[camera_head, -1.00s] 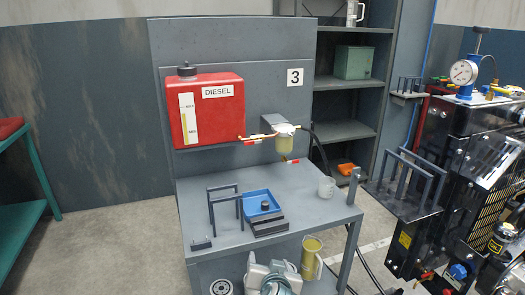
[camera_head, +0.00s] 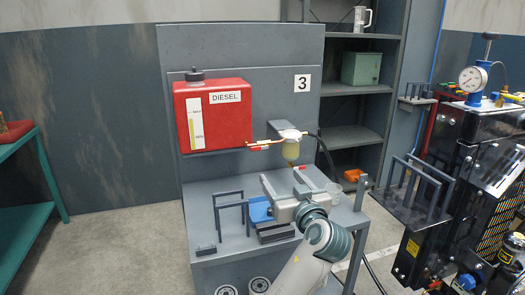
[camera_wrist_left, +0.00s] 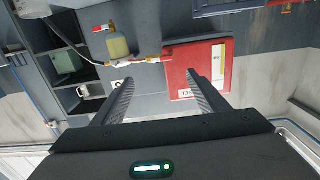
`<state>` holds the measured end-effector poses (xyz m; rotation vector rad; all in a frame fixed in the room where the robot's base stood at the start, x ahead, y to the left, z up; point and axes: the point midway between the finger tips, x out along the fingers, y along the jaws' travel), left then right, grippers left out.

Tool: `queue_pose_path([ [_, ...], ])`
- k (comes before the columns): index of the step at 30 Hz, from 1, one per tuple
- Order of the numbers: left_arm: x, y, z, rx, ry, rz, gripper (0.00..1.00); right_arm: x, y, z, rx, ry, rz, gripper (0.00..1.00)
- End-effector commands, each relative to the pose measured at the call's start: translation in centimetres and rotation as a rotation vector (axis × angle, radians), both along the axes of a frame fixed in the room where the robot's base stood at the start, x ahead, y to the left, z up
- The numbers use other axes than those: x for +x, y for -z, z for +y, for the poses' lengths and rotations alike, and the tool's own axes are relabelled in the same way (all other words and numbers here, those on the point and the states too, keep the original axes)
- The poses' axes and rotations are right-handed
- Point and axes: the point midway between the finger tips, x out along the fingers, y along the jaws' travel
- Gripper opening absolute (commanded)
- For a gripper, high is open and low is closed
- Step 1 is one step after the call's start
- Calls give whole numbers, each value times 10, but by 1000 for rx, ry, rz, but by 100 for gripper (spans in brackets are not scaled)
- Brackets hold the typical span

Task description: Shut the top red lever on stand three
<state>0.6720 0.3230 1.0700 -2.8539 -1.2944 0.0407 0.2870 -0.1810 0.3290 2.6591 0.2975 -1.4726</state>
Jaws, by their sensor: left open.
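Stand three has a red diesel tank (camera_head: 213,114) on its back panel, with a "3" sign (camera_head: 302,83) to the right. The top red lever (camera_head: 259,147) lies along the fuel line between the tank and the filter bowl (camera_head: 291,149). In the left wrist view, which is upside down, the top lever (camera_wrist_left: 152,60) shows beyond and between my fingertips. A lower red lever (camera_wrist_left: 97,28) shows past the bowl. My left gripper (camera_head: 284,182) is open and empty, below and in front of the filter, apart from both levers. My right gripper is not in view.
A black engine (camera_head: 465,180) stands at the right. A shelf rack (camera_head: 350,139) is behind.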

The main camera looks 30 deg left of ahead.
Motion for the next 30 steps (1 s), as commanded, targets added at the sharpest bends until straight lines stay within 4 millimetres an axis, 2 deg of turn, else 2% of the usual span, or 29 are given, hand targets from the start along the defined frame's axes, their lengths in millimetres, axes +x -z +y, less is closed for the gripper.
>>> queue_pose_path([
  [3, 1, -12, 1, 5, -13, -27, 67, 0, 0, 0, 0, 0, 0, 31],
  [17, 3, -12, 3, 5, -14, -27, 67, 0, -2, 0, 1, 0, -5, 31],
  [23, 14, -13, 16, 8, -14, -26, 67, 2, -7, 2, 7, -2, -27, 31],
  [30, 38, -14, 45, 8, -16, -24, 67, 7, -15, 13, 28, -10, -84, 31],
])
